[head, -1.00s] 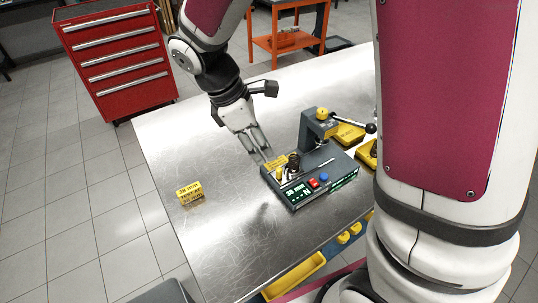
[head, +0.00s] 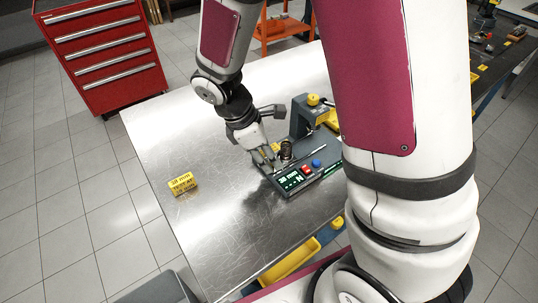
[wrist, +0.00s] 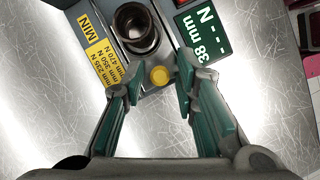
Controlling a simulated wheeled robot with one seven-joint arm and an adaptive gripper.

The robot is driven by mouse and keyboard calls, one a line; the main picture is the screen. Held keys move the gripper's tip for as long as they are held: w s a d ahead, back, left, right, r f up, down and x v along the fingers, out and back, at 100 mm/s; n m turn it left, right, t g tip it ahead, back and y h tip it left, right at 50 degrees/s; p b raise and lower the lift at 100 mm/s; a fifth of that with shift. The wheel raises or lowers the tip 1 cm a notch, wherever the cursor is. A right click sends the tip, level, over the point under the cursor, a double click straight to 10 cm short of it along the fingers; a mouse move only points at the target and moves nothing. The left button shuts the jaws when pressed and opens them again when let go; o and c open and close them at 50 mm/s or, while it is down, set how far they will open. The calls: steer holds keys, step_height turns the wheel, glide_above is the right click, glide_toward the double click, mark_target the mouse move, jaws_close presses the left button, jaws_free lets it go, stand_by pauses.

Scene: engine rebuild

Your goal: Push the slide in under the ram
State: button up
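The spring tester (head: 303,183) stands on the steel table. A dark coil spring (head: 286,149) stands upright on its slide; the wrist view shows the spring (wrist: 137,28) from above. The slide's yellow knob (wrist: 159,76) lies at the near end, below the spring in that view. The press head with the ram (head: 303,112) rises behind the spring; the ram itself is not clearly visible. My gripper (head: 267,160) is low at the tester's left side. In the wrist view, my gripper (wrist: 160,65) is open, one finger either side of the knob, with gaps visible.
A yellow marked block (head: 183,184) lies on the table to the left. The tester carries a green display (wrist: 203,32) and red and blue buttons. A yellow bin (head: 290,259) hangs at the front edge.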

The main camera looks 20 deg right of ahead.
jaws_close()
steer(key=shift+d, duration=0.1)
steer(key=d, duration=0.3)
steer(key=w+d, duration=0.1)
steer(key=d, duration=0.2)
steer(key=w+d, duration=0.1)
steer(key=d, duration=0.2)
steer(key=shift+p, duration=0.3)
steer(key=shift+o, duration=2.2)
jaws_free()
steer(key=shift+d, duration=0.1)
steer(key=shift+r, duration=0.1)
steer(key=v, duration=1.2)
